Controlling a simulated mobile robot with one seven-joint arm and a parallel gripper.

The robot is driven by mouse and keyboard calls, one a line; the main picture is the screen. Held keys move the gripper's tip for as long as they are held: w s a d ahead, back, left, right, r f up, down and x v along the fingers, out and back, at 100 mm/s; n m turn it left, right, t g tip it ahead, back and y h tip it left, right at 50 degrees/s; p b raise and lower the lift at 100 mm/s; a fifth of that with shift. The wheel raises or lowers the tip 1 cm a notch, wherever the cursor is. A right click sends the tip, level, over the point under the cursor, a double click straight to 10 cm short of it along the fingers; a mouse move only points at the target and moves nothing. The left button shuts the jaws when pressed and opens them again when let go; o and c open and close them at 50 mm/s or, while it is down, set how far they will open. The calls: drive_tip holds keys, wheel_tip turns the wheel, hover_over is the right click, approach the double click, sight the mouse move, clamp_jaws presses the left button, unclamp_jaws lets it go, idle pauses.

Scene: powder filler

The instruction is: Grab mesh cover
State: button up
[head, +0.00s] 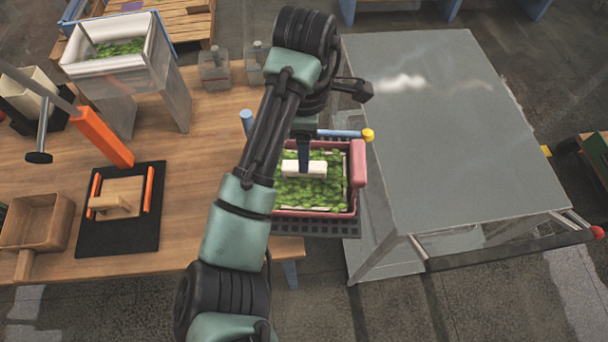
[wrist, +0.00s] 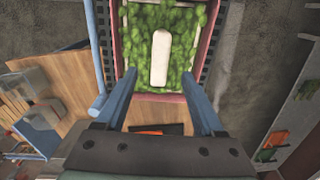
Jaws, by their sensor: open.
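A white bar-shaped handle (head: 304,168) lies over green leafy material inside a red-rimmed basket (head: 359,165). It looks like the grip of the mesh cover, but I cannot make out the mesh itself against the green. In the wrist view the white handle (wrist: 161,58) runs lengthwise, centred ahead of my fingers. My gripper (head: 306,150) is over the basket, just above the handle. In the wrist view my gripper (wrist: 159,76) has its two blue fingers spread wide, one to each side of the handle's line, with nothing between them. My arm hides part of the basket's far left side.
A wooden table (head: 185,240) is at left, with a black mat (head: 117,235), a wooden box (head: 36,222), an orange-handled lever (head: 102,135) and a clear hopper (head: 118,55) of green material. A grey metal table (head: 445,130) stands close on the basket's right.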

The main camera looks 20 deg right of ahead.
sight(289, 167)
drive_tip(key=shift+w+f, duration=0.1)
drive_tip(key=shift+f, duration=0.85)
drive_tip(key=shift+f+b, duration=0.75)
drive_tip(key=shift+f, duration=0.15)
drive_tip(key=shift+s+a+f+p, duration=0.15)
drive_tip(key=shift+s+f+p, duration=0.05)
drive_tip(key=shift+p, duration=0.4)
drive_tip(key=shift+w+f, duration=0.1)
drive_tip(key=shift+f, duration=1.35)
clamp_jaws()
